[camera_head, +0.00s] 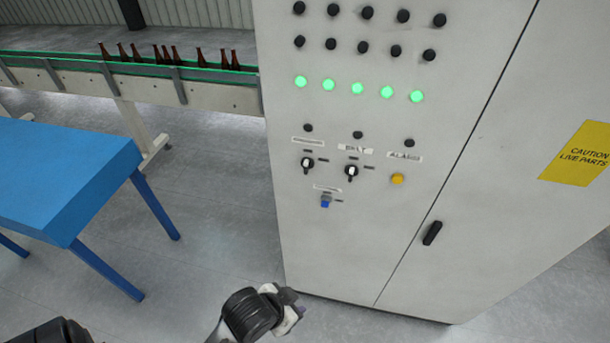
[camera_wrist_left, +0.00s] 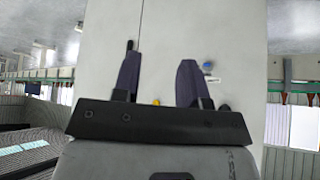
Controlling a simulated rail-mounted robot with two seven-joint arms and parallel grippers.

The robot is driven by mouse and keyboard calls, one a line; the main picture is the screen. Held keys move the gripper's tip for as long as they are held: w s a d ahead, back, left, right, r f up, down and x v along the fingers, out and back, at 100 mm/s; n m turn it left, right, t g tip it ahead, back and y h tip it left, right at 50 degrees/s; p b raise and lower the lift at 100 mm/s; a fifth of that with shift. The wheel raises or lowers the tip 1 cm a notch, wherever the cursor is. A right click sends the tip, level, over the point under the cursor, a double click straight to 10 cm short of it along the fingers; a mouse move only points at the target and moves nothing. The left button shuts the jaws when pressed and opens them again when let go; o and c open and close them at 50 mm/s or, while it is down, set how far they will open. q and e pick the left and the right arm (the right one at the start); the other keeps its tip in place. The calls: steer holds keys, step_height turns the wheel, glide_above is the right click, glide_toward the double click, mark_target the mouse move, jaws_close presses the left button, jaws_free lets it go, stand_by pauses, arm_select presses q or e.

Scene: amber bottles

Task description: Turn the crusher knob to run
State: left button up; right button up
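The grey control cabinet (camera_head: 330,240) carries two black-and-white selector knobs, a left one (camera_head: 307,164) and a middle one (camera_head: 351,172). A blue knob (camera_head: 326,201) sits below and between them, with a small label above it. The labels are too blurred to tell which is the crusher knob. My left gripper (camera_head: 292,303) is low in front of the cabinet, below the knobs and apart from them. In the left wrist view its two fingers (camera_wrist_left: 158,80) are spread with nothing between them, and the blue knob (camera_wrist_left: 208,66) shows beyond the right finger. My right gripper is not in view.
A black door handle (camera_head: 432,233) sticks out at lower right. A blue table (camera_head: 70,170) and a bottle conveyor (camera_head: 190,95) stand left. Floor between table and cabinet is clear.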

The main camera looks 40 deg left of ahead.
arm_select(q)
steer(key=w+a+n+t+y+b, duration=0.1)
steer(key=w+a+n+b, duration=0.1)
steer(key=w+a, duration=0.3)
steer(key=w+a+n+t+y+b, duration=0.1)
steer(key=w+a+n+t, duration=0.1)
steer(key=w, duration=0.5)
steer(key=n+t+y, duration=0.3)
steer(key=t+y, duration=0.3)
steer(key=y, duration=0.2)
glide_toward(305, 168)
steer(key=p+x, duration=0.2)
steer(key=x, duration=0.7)
steer(key=shift+w, duration=0.1)
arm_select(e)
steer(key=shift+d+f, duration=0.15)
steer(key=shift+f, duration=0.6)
arm_select(q)
jaws_close()
